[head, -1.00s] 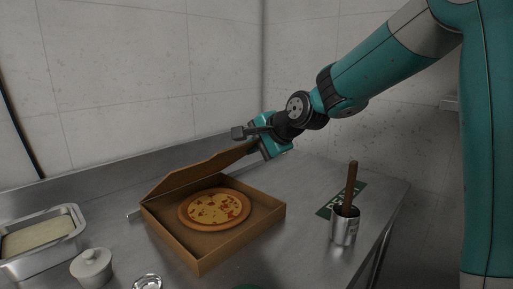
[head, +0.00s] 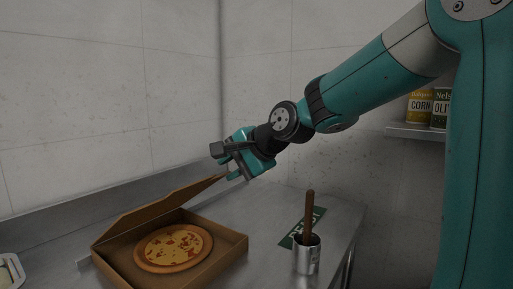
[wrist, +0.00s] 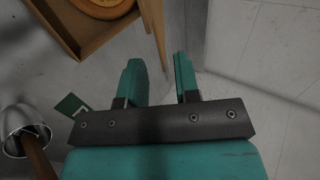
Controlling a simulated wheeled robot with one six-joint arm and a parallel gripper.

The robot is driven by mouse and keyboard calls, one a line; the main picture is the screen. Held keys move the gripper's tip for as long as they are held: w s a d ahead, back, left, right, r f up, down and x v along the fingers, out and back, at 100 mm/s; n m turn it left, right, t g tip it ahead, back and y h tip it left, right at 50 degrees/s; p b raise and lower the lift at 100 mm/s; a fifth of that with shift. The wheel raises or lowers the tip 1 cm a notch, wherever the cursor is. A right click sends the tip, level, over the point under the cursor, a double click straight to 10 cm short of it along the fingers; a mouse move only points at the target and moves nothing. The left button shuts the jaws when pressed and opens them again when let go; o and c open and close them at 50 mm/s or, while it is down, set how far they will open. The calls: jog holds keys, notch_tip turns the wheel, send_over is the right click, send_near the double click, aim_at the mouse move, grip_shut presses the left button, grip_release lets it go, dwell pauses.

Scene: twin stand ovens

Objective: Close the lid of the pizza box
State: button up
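The brown cardboard pizza box (head: 217,262) sits on the steel counter with a pizza (head: 173,248) inside. Its lid (head: 165,206) is raised and tilted along the back side. My gripper (head: 232,172) is by the lid's right-hand corner. In the wrist view my gripper (wrist: 160,78) has its two teal fingers apart, with a clear gap. The lid (wrist: 153,25) shows there edge-on as a thin strip, reaching toward the gap from beyond the fingertips. I cannot tell whether it touches a finger.
A metal cup (head: 307,258) with a wooden-handled tool stands right of the box, beside a green card (head: 301,226). A metal tray (head: 10,272) is at the far left. The wall (head: 180,90) rises behind. Cans (head: 420,107) stand on a shelf at right.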

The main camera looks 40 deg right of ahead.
jog(key=v, duration=0.9)
jog(key=shift+s+r+p, duration=0.25)
jog(key=shift+p, duration=0.1)
jog(key=shift+d, duration=0.1)
